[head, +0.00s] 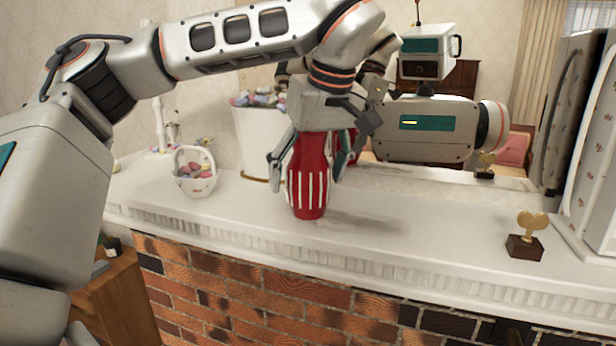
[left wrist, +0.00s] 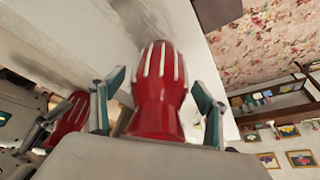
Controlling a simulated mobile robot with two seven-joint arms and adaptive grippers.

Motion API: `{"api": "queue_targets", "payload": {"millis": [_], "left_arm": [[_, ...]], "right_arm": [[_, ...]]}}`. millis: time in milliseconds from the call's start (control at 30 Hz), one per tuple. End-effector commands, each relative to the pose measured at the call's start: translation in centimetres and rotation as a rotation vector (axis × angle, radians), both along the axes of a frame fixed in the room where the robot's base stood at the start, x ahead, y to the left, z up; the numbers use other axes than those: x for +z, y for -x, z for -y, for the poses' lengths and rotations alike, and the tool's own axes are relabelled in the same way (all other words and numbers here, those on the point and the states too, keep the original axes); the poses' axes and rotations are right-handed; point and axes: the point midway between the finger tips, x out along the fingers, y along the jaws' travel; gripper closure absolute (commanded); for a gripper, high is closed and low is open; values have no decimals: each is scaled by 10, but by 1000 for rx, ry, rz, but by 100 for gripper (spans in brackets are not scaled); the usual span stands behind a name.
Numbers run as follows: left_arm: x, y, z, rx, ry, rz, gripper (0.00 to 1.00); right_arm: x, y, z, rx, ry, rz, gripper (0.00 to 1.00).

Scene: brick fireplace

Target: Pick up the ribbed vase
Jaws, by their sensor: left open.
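The ribbed vase (head: 308,192) is red with white vertical stripes and stands upright on the white mantel. My left gripper (head: 306,164) is above it, pointing down, with its fingers spread on either side of the vase's upper part. In the left wrist view the vase (left wrist: 157,95) lies between the two open fingers of the left gripper (left wrist: 158,84), with a visible gap beside the vase near the fingertips. The gripper partly hides the vase's top in the head view. My right gripper is not in view.
A white basket (head: 196,184) with colored eggs stands left of the vase. A large white pot (head: 258,140) of candies stands behind it. A small heart trophy (head: 526,246) is at the right. A mirror (head: 500,192) behind reflects me and the vase. The mantel between vase and trophy is clear.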

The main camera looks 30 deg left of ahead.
Motion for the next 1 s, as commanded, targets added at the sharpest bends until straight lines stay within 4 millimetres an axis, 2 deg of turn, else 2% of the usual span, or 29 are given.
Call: {"api": "queue_targets", "payload": {"millis": [100, 133, 300, 333, 767, 867, 1000], "left_arm": [[0, 0, 0, 0, 0, 0, 26], [0, 0, 0, 0, 0, 0, 31], [0, 0, 0, 0, 0, 0, 75], [0, 0, 0, 0, 0, 0, 80], [8, 0, 1, 0, 0, 4, 80], [18, 0, 1, 0, -1, 4, 80], [45, 0, 1, 3, -2, 9, 80]], "right_arm": [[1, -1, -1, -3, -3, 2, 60], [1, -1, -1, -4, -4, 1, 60], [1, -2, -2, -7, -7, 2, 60], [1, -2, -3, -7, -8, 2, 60], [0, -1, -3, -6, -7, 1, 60], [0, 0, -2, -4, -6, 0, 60], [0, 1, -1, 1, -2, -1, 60]]}}
